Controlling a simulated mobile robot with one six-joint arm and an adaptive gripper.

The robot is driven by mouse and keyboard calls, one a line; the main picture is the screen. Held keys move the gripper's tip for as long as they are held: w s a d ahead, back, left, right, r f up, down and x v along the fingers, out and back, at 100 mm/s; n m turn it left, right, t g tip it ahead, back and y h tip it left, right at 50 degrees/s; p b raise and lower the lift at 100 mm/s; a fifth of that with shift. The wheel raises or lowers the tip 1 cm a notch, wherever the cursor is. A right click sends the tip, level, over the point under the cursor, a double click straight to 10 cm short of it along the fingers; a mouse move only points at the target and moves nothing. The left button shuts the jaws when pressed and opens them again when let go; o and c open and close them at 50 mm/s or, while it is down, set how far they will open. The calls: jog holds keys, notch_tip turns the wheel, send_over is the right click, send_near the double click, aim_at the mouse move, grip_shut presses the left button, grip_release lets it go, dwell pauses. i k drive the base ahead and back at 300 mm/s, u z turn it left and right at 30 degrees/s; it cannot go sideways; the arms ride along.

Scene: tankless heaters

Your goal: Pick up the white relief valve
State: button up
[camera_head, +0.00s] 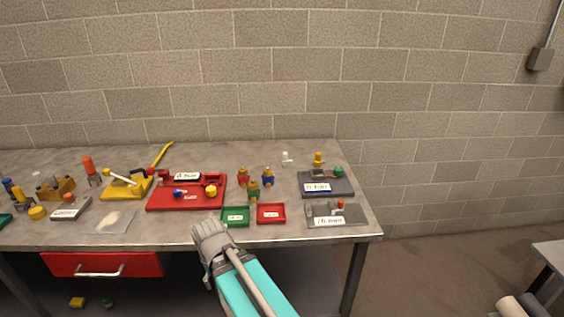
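A small white fitting (287,157), which looks like the white relief valve, stands on the grey workbench (240,157) toward the back, right of the middle. It is too small to make out its detail. My gripper (209,229) is at the bench's front edge, to the left of and nearer than the white fitting, well apart from it. The fingers are seen from behind, so their opening and anything between them cannot be made out.
Red (271,213) and green (235,216) trays lie at the front. Several coloured fittings (254,190) stand between my gripper and the white one. A dark fixture (327,186) is at right, a red fixture (160,198) at left. The back strip is mostly clear.

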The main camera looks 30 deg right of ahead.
aim_at(284, 161)
jog(key=u, duration=0.2)
jog(key=k, duration=1.4)
jog(key=z, duration=0.75)
jog(key=i, duration=1.6)
jog(key=z, duration=0.1)
